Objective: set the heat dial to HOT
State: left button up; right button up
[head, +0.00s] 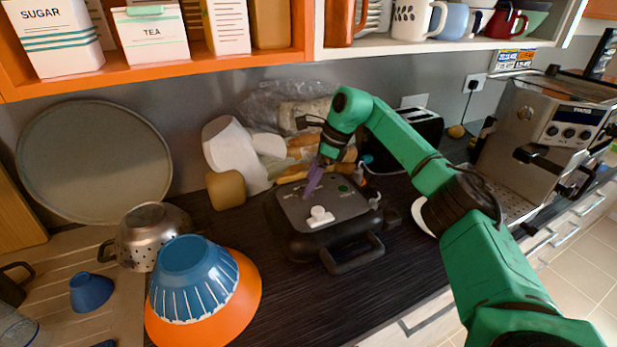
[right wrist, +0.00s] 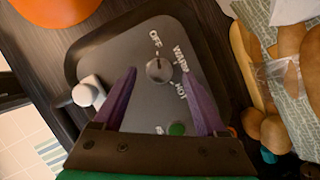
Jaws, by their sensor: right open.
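A dark grey countertop appliance (head: 285,208) with a front handle stands on the black counter. Its top plate also shows in the right wrist view (right wrist: 120,60). A round grey heat dial (right wrist: 159,71) sits on the plate with the words OFF, WARM and HOT around it. Its small mark seems to face OFF. My right gripper (head: 312,180) is over the plate, and its purple fingers hide the dial in the head view. In the right wrist view the gripper (right wrist: 161,100) is open and empty, with the dial ahead, between the fingertips' lines. Contact cannot be seen. My left gripper is out of view.
A white knob (head: 320,216) stands up from the plate near the handle, and a green button (right wrist: 177,129) lies near HOT. Bread bags (head: 300,112) and a white container (head: 232,150) crowd behind. Stacked bowls (head: 205,290) stand left, a coffee machine (head: 540,125) right.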

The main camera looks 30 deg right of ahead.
jog(key=shift+a+f, duration=0.15)
jog(key=shift+f, duration=0.6)
jog(key=shift+w+f, duration=0.1)
jog(key=shift+f, duration=0.05)
grip_shut()
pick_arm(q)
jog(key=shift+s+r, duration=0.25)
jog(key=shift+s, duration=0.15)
